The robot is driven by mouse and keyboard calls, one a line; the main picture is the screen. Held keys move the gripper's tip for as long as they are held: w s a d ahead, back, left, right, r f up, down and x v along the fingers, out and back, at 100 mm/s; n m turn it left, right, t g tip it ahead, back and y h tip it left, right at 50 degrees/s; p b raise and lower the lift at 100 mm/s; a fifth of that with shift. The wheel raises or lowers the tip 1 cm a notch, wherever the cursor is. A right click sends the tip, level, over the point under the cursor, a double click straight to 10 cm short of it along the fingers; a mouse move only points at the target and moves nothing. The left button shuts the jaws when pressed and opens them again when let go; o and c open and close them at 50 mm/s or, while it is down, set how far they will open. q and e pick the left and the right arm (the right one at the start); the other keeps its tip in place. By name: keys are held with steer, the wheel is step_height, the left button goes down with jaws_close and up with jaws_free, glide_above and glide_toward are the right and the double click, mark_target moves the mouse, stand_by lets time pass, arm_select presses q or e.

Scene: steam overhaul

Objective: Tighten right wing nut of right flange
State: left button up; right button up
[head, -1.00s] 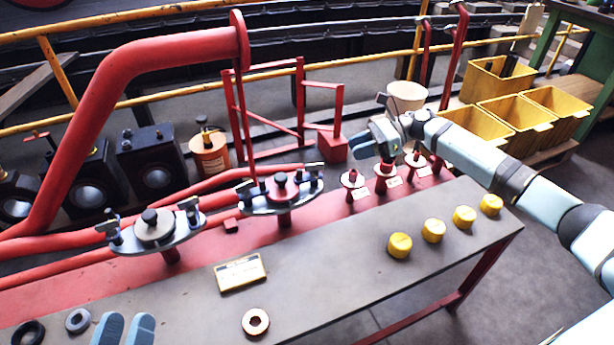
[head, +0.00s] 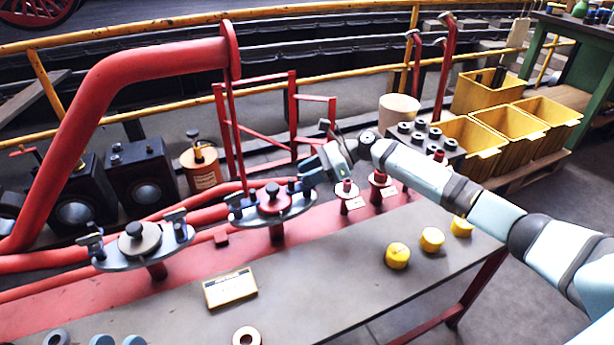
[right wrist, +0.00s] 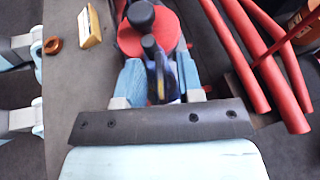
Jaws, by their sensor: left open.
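The right flange (head: 245,213) has a red disc with a dark knob in its middle. Its right wing nut (right wrist: 158,74) is dark with a bluish wing and stands between the two blue fingers of my right gripper (right wrist: 161,80). Whether both fingers press on it cannot be told. In the head view my right gripper (head: 308,180) is over the right end of that flange and partly hides the nut. The flange's left wing nut (head: 234,205) is in plain view.
The left flange (head: 178,236) has a grey disc and two wing nuts. A yellow-edged plate (head: 230,288), a copper ring (head: 247,336) and yellow caps (head: 397,256) lie on the bench (head: 330,278). Red posts (head: 379,188) stand right of the flange. A red pipe (head: 140,65) rises behind.

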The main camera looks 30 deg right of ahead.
steer(key=shift+a, duration=0.25)
jaws_close()
